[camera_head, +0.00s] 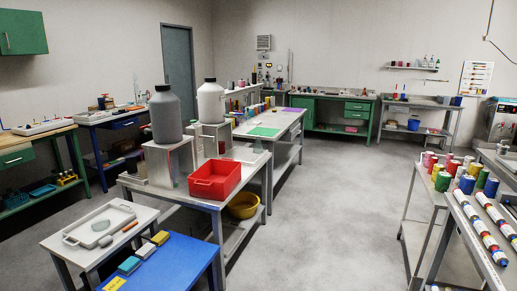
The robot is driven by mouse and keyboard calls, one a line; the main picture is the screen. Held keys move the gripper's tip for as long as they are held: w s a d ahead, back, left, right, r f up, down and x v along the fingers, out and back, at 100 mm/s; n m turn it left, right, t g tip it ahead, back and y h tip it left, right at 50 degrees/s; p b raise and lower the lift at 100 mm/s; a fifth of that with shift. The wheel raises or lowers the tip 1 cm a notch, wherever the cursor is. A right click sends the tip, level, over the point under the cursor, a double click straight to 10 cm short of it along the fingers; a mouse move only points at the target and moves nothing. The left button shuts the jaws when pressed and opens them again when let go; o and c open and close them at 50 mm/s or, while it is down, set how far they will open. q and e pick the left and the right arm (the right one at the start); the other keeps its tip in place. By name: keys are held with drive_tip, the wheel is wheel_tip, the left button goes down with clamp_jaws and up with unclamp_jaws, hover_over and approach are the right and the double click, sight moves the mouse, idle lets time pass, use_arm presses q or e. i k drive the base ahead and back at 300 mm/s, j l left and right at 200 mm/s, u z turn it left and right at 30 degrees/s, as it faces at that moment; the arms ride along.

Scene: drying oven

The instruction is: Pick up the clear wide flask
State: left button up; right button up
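I cannot make out a clear wide flask for certain in the head view. Neither of my grippers is in view. A steel bench (190,201) in the middle left carries a large dark grey bottle (166,115) and a large white bottle (211,103), each raised on a metal stand. A red crate (215,180) sits on the same bench at its front right. Small pale or see-through shapes near the stands are too small to tell apart.
Grey floor (335,190) lies open between the middle benches and a right-hand rack with coloured cans (443,181). A blue table (180,262) and a white tray (98,224) are at the front left. A yellow bowl (243,206) sits under the bench.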

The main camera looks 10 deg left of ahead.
sight(257, 149)
drive_tip(key=i, duration=1.25)
drive_tip(key=i+u, duration=0.1)
drive_tip(key=i, duration=0.45)
drive_tip(key=i+l, duration=0.1)
drive_tip(key=i, duration=0.4)
drive_tip(key=i+l+u, duration=0.15)
drive_tip(key=i, duration=0.4)
drive_tip(key=i+l, duration=0.1)
drive_tip(key=i, duration=0.4)
drive_tip(key=i+l+u, duration=0.2)
drive_tip(key=i+u, duration=0.2)
drive_tip(key=i+l+u, duration=0.35)
drive_tip(key=i, duration=0.25)
